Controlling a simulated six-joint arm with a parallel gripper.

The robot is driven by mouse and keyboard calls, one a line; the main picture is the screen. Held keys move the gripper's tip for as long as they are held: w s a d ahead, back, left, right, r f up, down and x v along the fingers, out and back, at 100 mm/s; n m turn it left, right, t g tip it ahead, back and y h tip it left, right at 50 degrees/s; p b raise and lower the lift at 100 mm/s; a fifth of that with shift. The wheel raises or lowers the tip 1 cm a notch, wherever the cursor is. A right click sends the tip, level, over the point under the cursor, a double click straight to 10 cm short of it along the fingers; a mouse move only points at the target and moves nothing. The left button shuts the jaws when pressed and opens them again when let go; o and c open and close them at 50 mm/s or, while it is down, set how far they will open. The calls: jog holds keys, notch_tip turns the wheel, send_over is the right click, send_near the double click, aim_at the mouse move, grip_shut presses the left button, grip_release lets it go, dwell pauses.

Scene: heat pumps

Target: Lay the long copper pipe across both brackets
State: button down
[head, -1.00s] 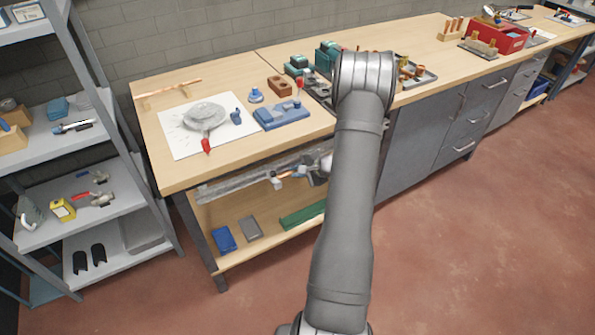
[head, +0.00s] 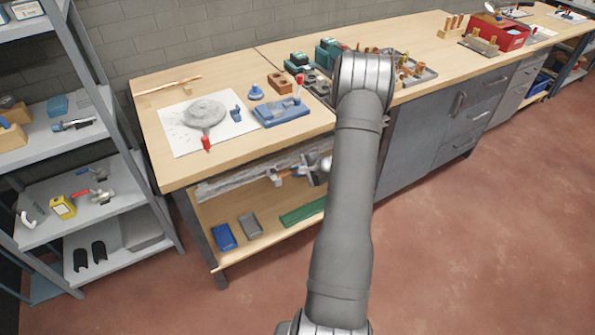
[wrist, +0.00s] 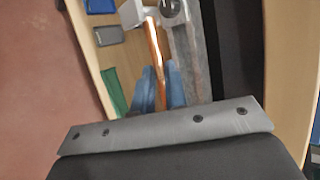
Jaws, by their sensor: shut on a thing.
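My gripper (wrist: 161,88) shows in the wrist view with its two blue fingertips shut on a copper pipe (wrist: 154,55). The pipe runs from between the fingertips toward the top of the picture. Its far end is close to a pale grey fitting (wrist: 133,14) and a darker ring-shaped part (wrist: 172,9), possibly a bracket. I cannot tell whether the pipe touches either. In the head view my arm hides most of the gripper; a short orange-copper stretch (head: 290,172) shows below the bench top. I cannot make out both brackets clearly.
Another copper pipe (head: 175,84) lies on a wooden support at the back of the bench top (head: 225,155). A grey rail (head: 235,182) runs under the bench's front edge. The lower shelf holds a blue box (head: 224,237), a grey box (head: 250,224) and a green bar (head: 302,212).

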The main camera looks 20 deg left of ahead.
jog(key=shift+f, duration=0.25)
dwell(0.3)
jog(key=c, duration=1.4)
grip_release()
jog(key=shift+o, duration=0.2)
jog(key=v, duration=1.7)
jog(key=shift+r, duration=0.2)
jog(key=shift+d, duration=0.1)
jog(key=x, duration=1.7)
jog(key=shift+f, duration=0.15)
